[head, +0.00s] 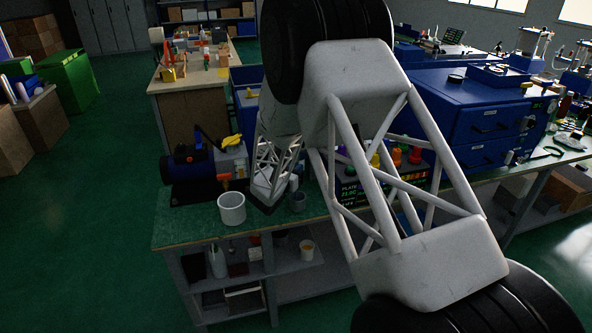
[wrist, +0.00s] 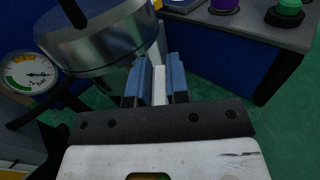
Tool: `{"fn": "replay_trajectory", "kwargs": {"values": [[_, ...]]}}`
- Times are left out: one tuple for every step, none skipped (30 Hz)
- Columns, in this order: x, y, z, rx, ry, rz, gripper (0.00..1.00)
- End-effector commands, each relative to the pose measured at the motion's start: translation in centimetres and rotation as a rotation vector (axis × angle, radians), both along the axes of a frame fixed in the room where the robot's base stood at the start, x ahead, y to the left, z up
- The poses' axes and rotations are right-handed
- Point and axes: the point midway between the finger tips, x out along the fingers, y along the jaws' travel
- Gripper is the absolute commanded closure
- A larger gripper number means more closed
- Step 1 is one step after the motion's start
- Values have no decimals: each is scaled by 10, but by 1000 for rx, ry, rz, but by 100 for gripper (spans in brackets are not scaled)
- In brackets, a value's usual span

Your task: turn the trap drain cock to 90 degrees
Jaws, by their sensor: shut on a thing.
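My gripper (wrist: 159,70) has blue finger pads in the wrist view. They are closed on a narrow pale piece, seemingly the handle of the trap drain cock (wrist: 159,86). The cock's body and its angle are hidden by the fingers. A shiny metal vessel (wrist: 98,42), likely the trap, is close to the left of the fingers. In the head view my gripper (head: 292,184) is low over the green bench, partly hidden by my own arm, and the cock cannot be made out there.
A round pressure gauge (wrist: 30,76) is left of the vessel. On the green bench (head: 178,229) stand a white cup (head: 231,209), a small grey cup (head: 299,203) and a blue motor unit (head: 190,168). A dark blue box with coloured knobs (wrist: 285,40) is at the right.

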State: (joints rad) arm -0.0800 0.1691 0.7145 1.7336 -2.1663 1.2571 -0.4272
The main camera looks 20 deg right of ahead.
Motion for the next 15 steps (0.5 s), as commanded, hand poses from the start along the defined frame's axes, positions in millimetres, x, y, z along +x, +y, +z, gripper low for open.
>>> {"fn": "replay_trajectory", "kwargs": {"values": [[-1, -1, -1, 0, 3, 34, 100], [-1, -1, -1, -1, 2, 56, 100], [-1, -1, -1, 0, 3, 86, 100], [-1, -1, -1, 0, 3, 107, 100], [-1, -1, 0, 0, 1, 129, 100], [-1, -1, 0, -1, 2, 158, 100], [-1, -1, -1, 0, 3, 180, 100], [0, 0, -1, 0, 3, 201, 100], [0, 0, -1, -1, 3, 228, 100], [0, 0, -1, -1, 2, 248, 100], [0, 0, -1, 1, 2, 266, 100], [0, 0, 0, -1, 2, 290, 100], [0, 0, 0, 0, 1, 307, 100], [0, 0, 0, 0, 1, 324, 100], [0, 1, -1, -1, 2, 345, 100]]}}
